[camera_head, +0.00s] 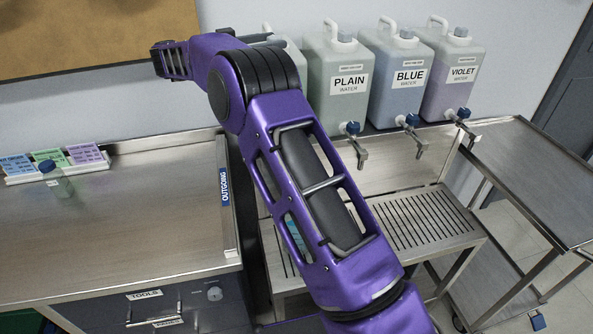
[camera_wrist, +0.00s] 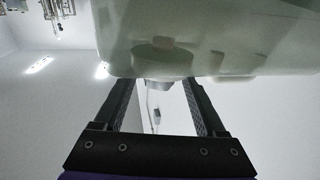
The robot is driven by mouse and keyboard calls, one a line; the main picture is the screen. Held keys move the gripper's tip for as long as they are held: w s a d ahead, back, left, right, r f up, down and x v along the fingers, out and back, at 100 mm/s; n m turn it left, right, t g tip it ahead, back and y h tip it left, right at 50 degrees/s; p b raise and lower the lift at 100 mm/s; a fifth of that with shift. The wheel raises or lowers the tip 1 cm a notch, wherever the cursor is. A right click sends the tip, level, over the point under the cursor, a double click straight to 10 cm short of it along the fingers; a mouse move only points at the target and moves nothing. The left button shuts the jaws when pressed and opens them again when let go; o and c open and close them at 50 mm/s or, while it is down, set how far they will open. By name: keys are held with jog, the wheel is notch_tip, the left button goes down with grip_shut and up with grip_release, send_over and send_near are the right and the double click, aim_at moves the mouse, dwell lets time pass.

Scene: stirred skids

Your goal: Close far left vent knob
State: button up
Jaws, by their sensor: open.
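Several tall translucent jugs stand in a row at the back. The far left jug (camera_head: 291,50) is mostly hidden behind my arm in the head view, and its vent knob is hidden there. In the wrist view my gripper (camera_wrist: 163,82) is open, its two dark fingers apart. A pale translucent jug body (camera_wrist: 245,40) fills the top of that view, just beyond the fingertips. A round greyish part (camera_wrist: 162,64) shows in line with the gap between the fingers. I cannot tell whether it is the vent knob, or whether the fingers touch it.
The plain water jug (camera_head: 338,95), blue water jug (camera_head: 397,95) and violet water jug (camera_head: 452,90) stand to the right, with taps in front. A steel counter (camera_head: 120,230) lies at left with coloured cards (camera_head: 85,153). A brown board (camera_head: 90,35) hangs behind.

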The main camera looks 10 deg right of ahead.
jog(key=n+t+y, duration=0.1)
jog(key=n+t, duration=0.1)
jog(key=n+t+y, duration=0.2)
jog(key=t, duration=0.1)
jog(key=s+n+t+y, duration=0.1)
jog(key=n+t, duration=0.1)
jog(key=t, duration=0.1)
jog(key=shift+d+b, duration=0.3)
jog(key=shift+b, duration=0.05)
jog(key=n+t+y+b, duration=0.2)
jog(key=y, duration=0.1)
jog(key=n+t+y+b, duration=0.1)
jog(key=shift+d+f+t+y, duration=0.25)
jog(key=shift+t+y, duration=0.05)
jog(key=n+y+b, duration=0.1)
jog(key=y, duration=0.1)
jog(key=n+t+y+b, duration=0.1)
jog(key=n+y+b, duration=0.1)
jog(key=n+t+y+b, duration=0.1)
jog(key=y+b, duration=0.1)
jog(key=shift+s+d+r+n, duration=0.15)
jog(key=shift+d+n, duration=0.1)
jog(key=shift+n, duration=0.05)
jog(key=shift+y, duration=0.4)
jog(key=shift+d+r+n+y, duration=0.1)
jog(key=shift+d+n+y, duration=0.1)
jog(key=shift+n+y, duration=1.05)
jog(key=shift+y+p, duration=0.55)
jog(key=shift+y, duration=0.1)
